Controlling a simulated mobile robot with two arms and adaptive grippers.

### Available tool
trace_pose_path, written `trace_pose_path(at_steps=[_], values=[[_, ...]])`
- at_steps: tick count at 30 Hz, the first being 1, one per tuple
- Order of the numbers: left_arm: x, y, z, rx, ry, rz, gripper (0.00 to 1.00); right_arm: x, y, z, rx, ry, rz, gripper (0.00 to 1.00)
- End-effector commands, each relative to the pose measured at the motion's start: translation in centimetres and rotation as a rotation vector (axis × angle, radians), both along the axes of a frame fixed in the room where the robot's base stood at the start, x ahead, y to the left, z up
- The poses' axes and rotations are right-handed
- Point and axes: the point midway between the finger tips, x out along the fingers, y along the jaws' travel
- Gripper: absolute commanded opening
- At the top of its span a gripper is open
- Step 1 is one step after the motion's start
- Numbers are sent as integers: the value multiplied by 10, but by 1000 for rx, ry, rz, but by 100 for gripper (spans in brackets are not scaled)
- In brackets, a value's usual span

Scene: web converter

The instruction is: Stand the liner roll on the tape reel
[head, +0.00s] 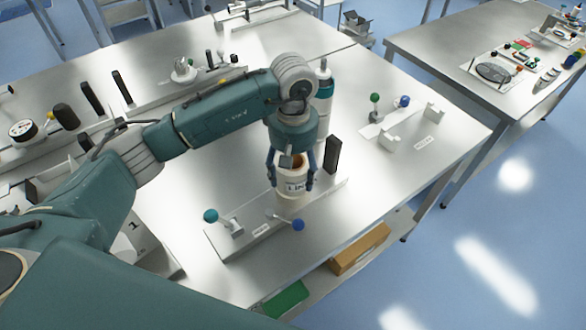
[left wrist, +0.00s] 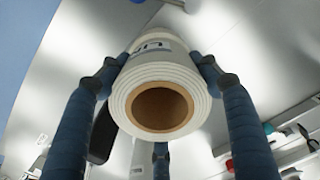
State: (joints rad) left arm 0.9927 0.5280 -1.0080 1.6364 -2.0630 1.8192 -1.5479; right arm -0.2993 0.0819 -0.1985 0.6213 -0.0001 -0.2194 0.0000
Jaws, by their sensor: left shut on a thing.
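The liner roll (head: 293,186) is a cream-white cylinder with a printed label and a brown hollow core. My left gripper (head: 292,180) comes down from above, with its fingers shut around the roll's sides. The roll is upright over the front fixture plate. I cannot tell whether its lower end touches what is below. In the left wrist view the liner roll (left wrist: 160,85) shows its layered end and open core between the blue fingers of the left gripper (left wrist: 160,80). I cannot identify the tape reel for certain; it may be hidden under the roll. My right gripper is out of view.
A black upright block (head: 332,155) stands close right of the roll. A teal-banded white bottle (head: 324,95) stands behind it. Teal (head: 211,216) and blue (head: 298,225) knobs sit in front. A small fixture (head: 385,120) stands to the right; bare steel tabletop lies between.

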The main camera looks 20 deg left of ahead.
Motion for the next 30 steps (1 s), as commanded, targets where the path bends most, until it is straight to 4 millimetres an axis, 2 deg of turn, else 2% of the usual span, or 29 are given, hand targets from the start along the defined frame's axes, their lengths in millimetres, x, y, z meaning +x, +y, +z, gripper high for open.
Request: trace_pose_path(at_steps=[8,9,11,23,24,26,30], values=[[0,0,-3,0,-1,0,26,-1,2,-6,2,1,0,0],[0,0,-2,0,0,0,71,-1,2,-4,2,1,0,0],[0,0,-2,0,0,0,83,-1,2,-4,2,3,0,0],[0,0,3,0,0,0,83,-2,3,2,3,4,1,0],[1,0,5,0,-3,0,83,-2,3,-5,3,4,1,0],[2,0,12,0,-6,1,83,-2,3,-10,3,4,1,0],[2,0,41,0,-8,0,83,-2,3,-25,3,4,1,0]])
